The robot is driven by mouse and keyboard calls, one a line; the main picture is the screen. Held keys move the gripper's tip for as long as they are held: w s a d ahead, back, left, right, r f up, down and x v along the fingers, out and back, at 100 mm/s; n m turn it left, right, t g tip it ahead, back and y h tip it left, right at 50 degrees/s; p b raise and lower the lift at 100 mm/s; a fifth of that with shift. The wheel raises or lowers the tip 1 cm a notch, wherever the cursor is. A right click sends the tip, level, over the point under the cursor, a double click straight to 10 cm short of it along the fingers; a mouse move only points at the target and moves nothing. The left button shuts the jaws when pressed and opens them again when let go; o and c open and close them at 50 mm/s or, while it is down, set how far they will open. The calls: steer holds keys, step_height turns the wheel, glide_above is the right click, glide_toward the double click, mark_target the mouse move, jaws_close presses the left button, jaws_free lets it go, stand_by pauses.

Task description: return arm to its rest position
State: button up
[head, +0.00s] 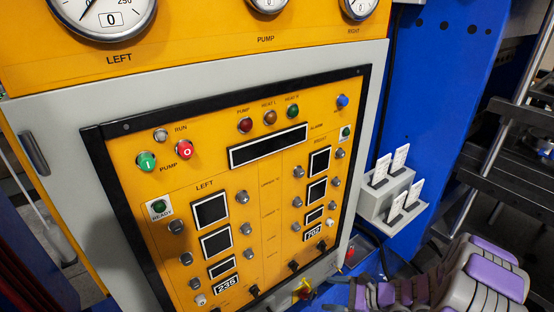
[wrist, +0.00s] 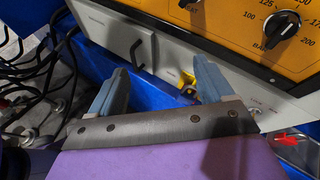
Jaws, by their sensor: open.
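My gripper (wrist: 160,72) shows in the wrist view with its two blue-grey fingers spread wide apart. Nothing is held between them. Beyond the fingers are a blue machine surface (wrist: 152,98) and a grey panel (wrist: 108,32) with a black handle. My purple and grey arm fills the lower right of the head view, low beside the press's control panel (head: 259,225). The fingertips cannot be made out clearly in the head view.
The yellow panel carries a green button (head: 146,161), a red button (head: 184,150), lamps and displays. A grey holder (head: 384,205) with white cards stands right of it. A blue frame (head: 445,85) and metal rails are further right. Black cables (wrist: 30,75) hang left in the wrist view.

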steer(key=s+a+r+n+g+h, duration=0.2)
steer(key=s+a+r+n+g, duration=0.25)
steer(key=s+r+n, duration=0.35)
steer(key=s+a+r+n+g+h, duration=0.2)
steer(key=s+a+r+n+g, duration=0.15)
steer(key=s+a+r, duration=0.45)
steer(key=s+d+r+n+h, duration=0.4)
steer(key=s+r, duration=0.1)
steer(key=s, duration=0.3)
steer(key=s+d+r+n+t+h, duration=0.1)
steer(key=s+d+r+n+h, duration=0.3)
steer(key=s, duration=0.5)
steer(key=shift+d+r+h, duration=0.3)
steer(key=shift+d+r, duration=0.05)
steer(key=shift+r, duration=0.3)
steer(key=shift+w, duration=0.1)
